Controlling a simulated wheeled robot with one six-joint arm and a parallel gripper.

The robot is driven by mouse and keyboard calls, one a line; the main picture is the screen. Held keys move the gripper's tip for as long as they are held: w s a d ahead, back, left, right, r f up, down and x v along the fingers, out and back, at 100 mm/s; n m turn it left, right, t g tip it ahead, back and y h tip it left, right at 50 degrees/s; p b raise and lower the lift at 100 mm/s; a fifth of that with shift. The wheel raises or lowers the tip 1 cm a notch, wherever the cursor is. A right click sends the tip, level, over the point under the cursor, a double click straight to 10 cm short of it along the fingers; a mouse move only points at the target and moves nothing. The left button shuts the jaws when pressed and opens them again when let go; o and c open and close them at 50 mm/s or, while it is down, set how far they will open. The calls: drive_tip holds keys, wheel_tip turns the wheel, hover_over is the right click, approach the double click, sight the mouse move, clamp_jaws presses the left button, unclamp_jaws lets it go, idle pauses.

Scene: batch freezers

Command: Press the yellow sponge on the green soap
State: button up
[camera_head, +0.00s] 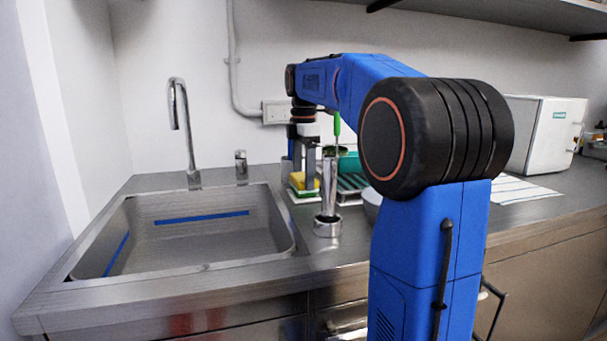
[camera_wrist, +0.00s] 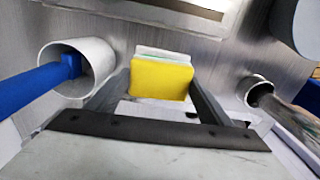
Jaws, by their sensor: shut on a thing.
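My gripper (camera_head: 309,168) points down at the counter behind the sink's right corner. It is shut on the yellow sponge (camera_wrist: 161,80), which sits between the two fingers in the wrist view. The sponge (camera_head: 298,180) also shows in the head view, partly covered by a finger. A pale green-white layer (camera_wrist: 165,54) lies against the sponge's far side in the wrist view; I cannot tell whether it is the soap or part of the sponge. In the head view a thin greenish edge shows below the sponge, just above a white base.
The sink (camera_head: 190,235) is empty. A teal container (camera_head: 350,162) stands behind.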

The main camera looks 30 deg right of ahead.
drive_tip(key=shift+r, duration=3.45)
